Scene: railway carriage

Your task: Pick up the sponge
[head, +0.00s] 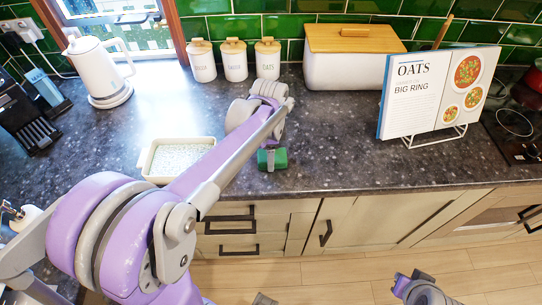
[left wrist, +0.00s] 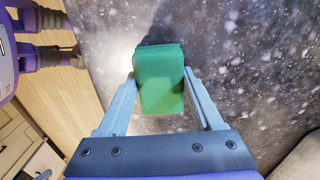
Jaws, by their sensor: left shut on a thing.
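The green sponge (head: 281,159) is a small block near the front edge of the dark speckled counter (head: 330,150). My left gripper (head: 271,160) reaches down to it from above. In the left wrist view the sponge (left wrist: 160,82) sits between the two grey fingers of my left gripper (left wrist: 160,90), which are shut on its sides. I cannot tell whether the sponge touches the counter or is just above it. Part of my right arm shows at the bottom right of the head view, but its fingertips cannot be made out.
A cream tray (head: 150,171) with a pale speckled inside lies left of the sponge. A white kettle (head: 100,70), several lidded canisters (head: 235,62) and a bread box (head: 345,70) stand behind. A cookbook on a stand (head: 437,95) is to the right. The counter right of the sponge is clear.

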